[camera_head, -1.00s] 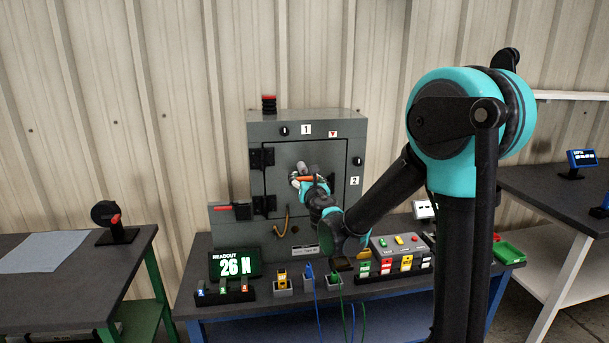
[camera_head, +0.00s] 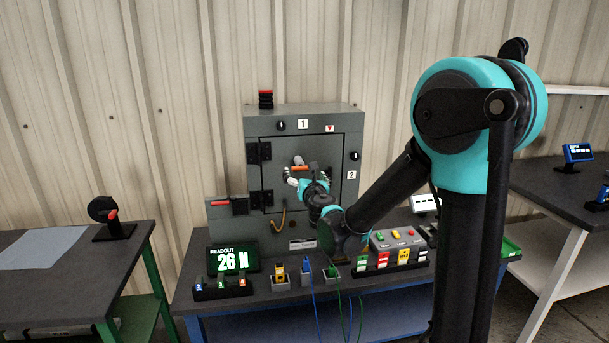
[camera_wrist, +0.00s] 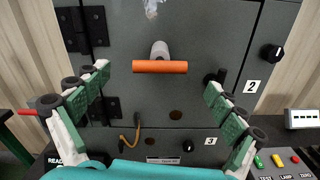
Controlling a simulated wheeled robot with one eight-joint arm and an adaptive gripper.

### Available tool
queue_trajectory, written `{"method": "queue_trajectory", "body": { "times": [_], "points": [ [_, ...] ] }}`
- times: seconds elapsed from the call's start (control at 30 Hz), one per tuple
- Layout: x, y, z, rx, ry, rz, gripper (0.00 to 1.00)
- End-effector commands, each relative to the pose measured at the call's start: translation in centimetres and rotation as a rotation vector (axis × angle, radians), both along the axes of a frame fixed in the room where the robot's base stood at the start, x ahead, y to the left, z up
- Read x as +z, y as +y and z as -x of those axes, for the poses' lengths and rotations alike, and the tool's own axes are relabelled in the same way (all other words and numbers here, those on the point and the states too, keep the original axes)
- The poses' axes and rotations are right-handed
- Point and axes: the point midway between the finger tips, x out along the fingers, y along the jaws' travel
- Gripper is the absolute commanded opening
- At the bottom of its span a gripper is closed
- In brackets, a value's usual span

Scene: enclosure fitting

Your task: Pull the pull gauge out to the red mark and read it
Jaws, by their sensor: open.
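The pull gauge shows in the wrist view as an orange crossbar handle (camera_wrist: 160,67) on a pale grey stem (camera_wrist: 160,49), standing out from the grey cabinet door (camera_wrist: 200,100). In the head view the orange handle (camera_head: 292,168) is partly covered by my gripper. My gripper (camera_wrist: 155,85) is open, with its green-padded fingers spread wide on both sides of the handle and not touching it. The readout screen (camera_head: 234,260) shows 26 N in the head view. I cannot make out a red mark on the stem.
A knob marked 2 (camera_wrist: 271,53) and a dark door handle (camera_wrist: 215,77) lie right of the gauge. A hooked brown cable (camera_wrist: 130,140) hangs below. Coloured blocks and a button box (camera_head: 397,239) stand on the bench in front of the cabinet.

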Motion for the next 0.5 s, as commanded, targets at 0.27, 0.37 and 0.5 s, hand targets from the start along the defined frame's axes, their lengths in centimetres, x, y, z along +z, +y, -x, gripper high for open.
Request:
{"method": "queue_trajectory", "body": {
  "times": [0.27, 0.37, 0.5],
  "points": [
    [0.0, -1.4, 5.0, 0.001, 0.0, 0.0, 0.95],
    [0.0, -2.0, 6.9, 0.002, 0.0, 0.0, 0.95],
    [0.0, -2.6, 9.1, 0.001, 0.0, 0.0, 0.95]
  ]
}}
